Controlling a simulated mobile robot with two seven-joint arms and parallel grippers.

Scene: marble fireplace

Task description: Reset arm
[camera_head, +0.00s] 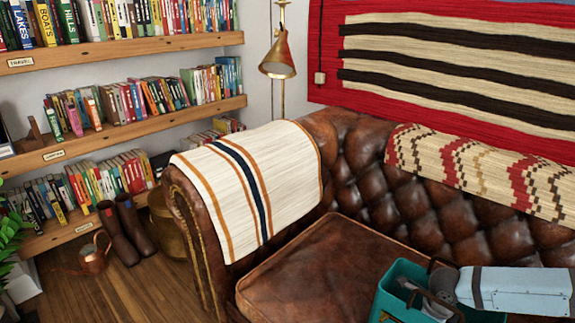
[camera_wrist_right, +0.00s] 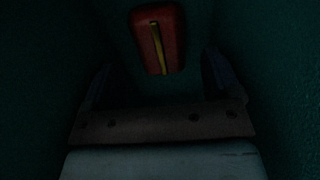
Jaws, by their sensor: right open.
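My right arm comes in from the right in the head view, and its gripper reaches down into a teal crate (camera_head: 397,291) on the brown leather sofa. In the right wrist view my right gripper (camera_wrist_right: 158,82) is open, with a dark finger on each side. A red block-like object with a yellow stripe (camera_wrist_right: 158,38) lies ahead, between the finger directions, apart from the fingers as far as I can see. The view is very dark, with teal walls on both sides. My left gripper is not in view.
The leather sofa (camera_head: 318,262) has a striped blanket (camera_head: 222,190) over its arm and a patterned one (camera_head: 478,172) on its back. A brass lamp (camera_head: 278,58) stands behind. Bookshelves (camera_head: 125,137), boots (camera_head: 127,228) and a copper watering can (camera_head: 94,256) are at left.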

